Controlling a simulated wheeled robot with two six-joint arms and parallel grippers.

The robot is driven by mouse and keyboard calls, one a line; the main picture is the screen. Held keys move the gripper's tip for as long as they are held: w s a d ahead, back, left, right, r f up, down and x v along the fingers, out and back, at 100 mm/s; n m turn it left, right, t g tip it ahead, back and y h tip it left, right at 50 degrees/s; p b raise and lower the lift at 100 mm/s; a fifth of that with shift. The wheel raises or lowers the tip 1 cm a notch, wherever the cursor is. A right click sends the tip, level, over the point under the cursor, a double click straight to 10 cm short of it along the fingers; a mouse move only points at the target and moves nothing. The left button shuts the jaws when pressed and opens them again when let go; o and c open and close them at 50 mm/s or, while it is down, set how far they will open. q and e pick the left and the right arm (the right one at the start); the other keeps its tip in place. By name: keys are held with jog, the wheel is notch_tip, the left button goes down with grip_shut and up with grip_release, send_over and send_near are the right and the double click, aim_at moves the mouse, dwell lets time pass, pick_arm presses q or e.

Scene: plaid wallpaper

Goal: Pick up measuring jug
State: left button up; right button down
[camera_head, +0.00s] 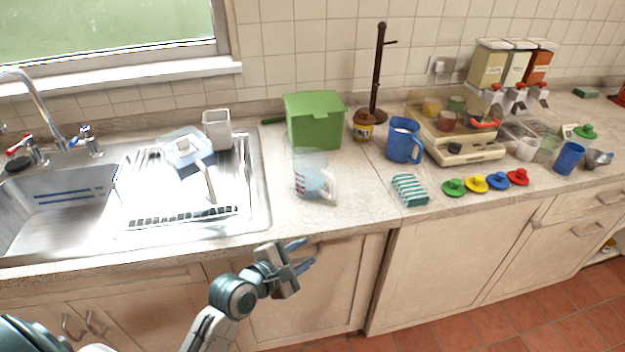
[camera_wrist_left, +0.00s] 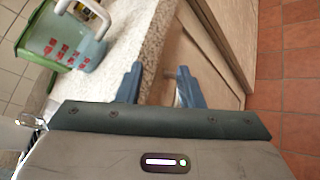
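The measuring jug (camera_head: 312,184) is clear with red markings and a white handle. It stands upright on the counter just right of the sink, in front of the green box. In the left wrist view the jug (camera_wrist_left: 62,40) is at the upper left, with its handle toward the upper right. My left gripper (camera_head: 304,255) is in front of the counter edge, below and nearer than the jug, and does not touch it. In the left wrist view its two blue fingers (camera_wrist_left: 157,85) are apart with nothing between them. My right gripper is not in view.
Behind the jug are a green box (camera_head: 315,122) and a small jar (camera_head: 363,125). A blue jug (camera_head: 403,140) and a striped packet (camera_head: 410,190) are to its right. The sink drainer (camera_head: 240,205) is to its left. The counter's front edge (camera_head: 330,229) lies between gripper and jug.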

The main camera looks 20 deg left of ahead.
aim_at(332, 192)
pick_arm(q)
jog(key=w+r+n+t, duration=0.1)
jog(key=w+r+n, duration=0.1)
jog(key=w+n, duration=0.1)
jog(key=w+r+n+t, duration=0.1)
jog(key=w+r+n, duration=0.1)
jog(key=w+n, duration=0.1)
jog(key=w+r+n+t, duration=0.1)
jog(key=w+r+n, duration=0.1)
jog(key=w+n, duration=0.2)
jog(key=shift+w+d+r+t+h, duration=0.15)
jog(key=shift+w+d+t+h, duration=0.15)
jog(key=shift+w+t, duration=0.1)
jog(key=x, duration=0.5)
jog(key=shift+w+a+p, duration=0.1)
jog(key=shift+w+p, duration=0.2)
jog(key=shift+w, duration=0.1)
jog(key=shift+s, duration=0.1)
grip_shut()
